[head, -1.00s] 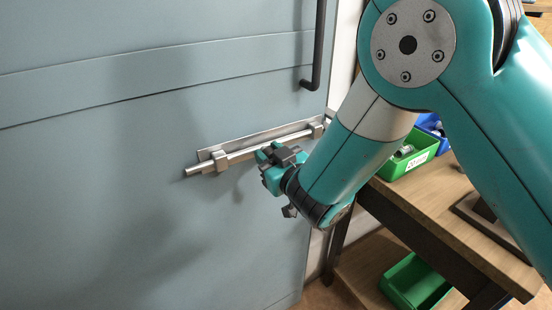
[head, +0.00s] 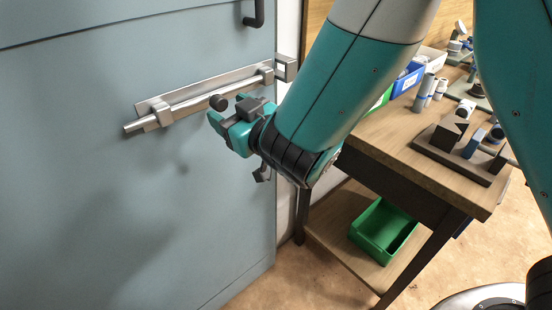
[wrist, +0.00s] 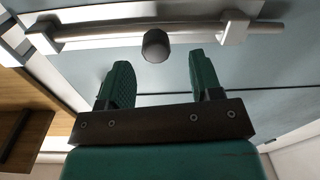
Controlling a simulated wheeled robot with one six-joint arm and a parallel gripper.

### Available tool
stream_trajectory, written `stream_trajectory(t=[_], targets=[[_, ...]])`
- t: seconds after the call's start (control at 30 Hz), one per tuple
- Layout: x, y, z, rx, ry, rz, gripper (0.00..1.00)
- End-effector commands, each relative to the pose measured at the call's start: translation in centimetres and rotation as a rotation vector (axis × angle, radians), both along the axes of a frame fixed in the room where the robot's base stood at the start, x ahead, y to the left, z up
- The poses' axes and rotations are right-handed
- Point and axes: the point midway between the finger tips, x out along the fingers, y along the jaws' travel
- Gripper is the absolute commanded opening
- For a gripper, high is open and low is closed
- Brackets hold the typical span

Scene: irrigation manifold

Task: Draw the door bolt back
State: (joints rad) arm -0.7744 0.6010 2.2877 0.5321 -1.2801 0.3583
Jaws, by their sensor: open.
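The door bolt (head: 195,102) is a metal rod on a backing plate on the blue-grey door, held by two brackets. Its left end sticks out past the left bracket. Its right end points at the square keeper (head: 287,68) on the frame; whether it sits inside is unclear. A dark round knob (head: 219,102) stands out from the rod between the brackets; it also shows in the wrist view (wrist: 155,46). My gripper (head: 230,110) is open and empty, in front of the knob. In the wrist view its fingers (wrist: 159,62) point at the knob, which lies just beyond and between their tips.
A dark door handle (head: 254,12) is above the bolt. A wooden workbench (head: 400,150) stands close on the right, with bins and fittings on top and a green bin (head: 383,230) on its lower shelf. The door surface left of the bolt is clear.

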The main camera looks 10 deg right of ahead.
Motion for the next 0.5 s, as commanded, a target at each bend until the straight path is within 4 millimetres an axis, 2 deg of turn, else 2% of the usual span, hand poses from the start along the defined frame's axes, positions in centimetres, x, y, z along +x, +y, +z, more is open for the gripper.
stream_trajectory(t=[0.03,0.37,0.5], targets=[[-0.7,-0.5,-0.9,0.003,-0.002,0.0,0.59],[-5.7,-4.1,-0.8,0.004,-0.002,0.003,0.59],[-6.2,-5.0,-0.7,0.012,-0.001,-0.018,0.59]])
